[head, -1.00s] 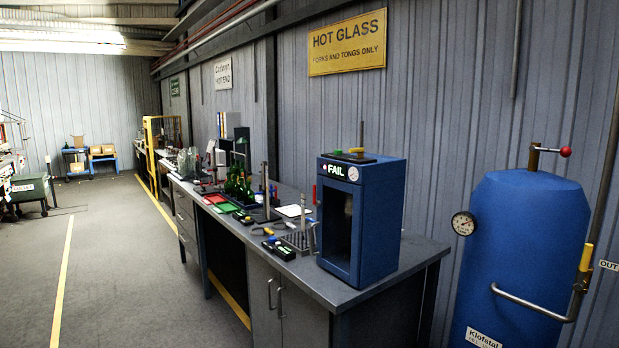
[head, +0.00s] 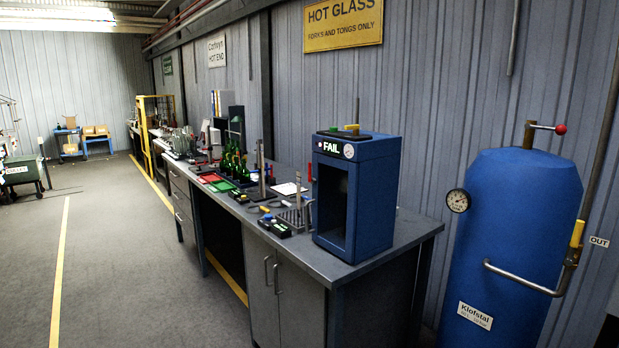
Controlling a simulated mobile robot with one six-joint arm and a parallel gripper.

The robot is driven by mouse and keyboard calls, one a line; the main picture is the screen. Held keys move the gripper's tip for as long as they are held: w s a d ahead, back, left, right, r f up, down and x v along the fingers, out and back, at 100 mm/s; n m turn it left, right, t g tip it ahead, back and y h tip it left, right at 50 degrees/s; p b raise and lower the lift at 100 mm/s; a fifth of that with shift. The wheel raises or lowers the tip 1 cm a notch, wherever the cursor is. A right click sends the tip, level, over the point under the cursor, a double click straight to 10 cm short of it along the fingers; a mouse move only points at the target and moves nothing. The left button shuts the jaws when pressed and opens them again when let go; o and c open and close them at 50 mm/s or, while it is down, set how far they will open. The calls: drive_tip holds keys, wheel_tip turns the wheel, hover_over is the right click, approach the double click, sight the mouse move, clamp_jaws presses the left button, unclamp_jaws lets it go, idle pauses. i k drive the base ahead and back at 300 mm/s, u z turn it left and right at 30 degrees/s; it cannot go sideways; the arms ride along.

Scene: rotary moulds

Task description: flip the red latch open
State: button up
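I cannot make out a part that is clearly a red latch. A small upright red piece (head: 309,173) shows at the left side of the blue cabinet (head: 384,205) marked FAIL; its kind is too small to tell. A red ball knob (head: 561,129) sits on the end of a short lever on top of the blue tank (head: 513,245). The cabinet stands on the near end of the grey bench (head: 345,272), with a dark opening in its front. My gripper is not in view.
Green bottles (head: 234,163), a red tray (head: 211,178) and small tools stand along the bench. The tank has a pressure gauge (head: 458,201), a bent pipe handle and a yellow-gripped lever (head: 577,233). Open floor (head: 120,255) lies left of the bench.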

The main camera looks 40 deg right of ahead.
sight(312, 181)
drive_tip(key=u, duration=0.75)
drive_tip(key=k, duration=0.65)
drive_tip(key=u, duration=0.25)
drive_tip(key=i, duration=1)
drive_tip(key=u, duration=0.05)
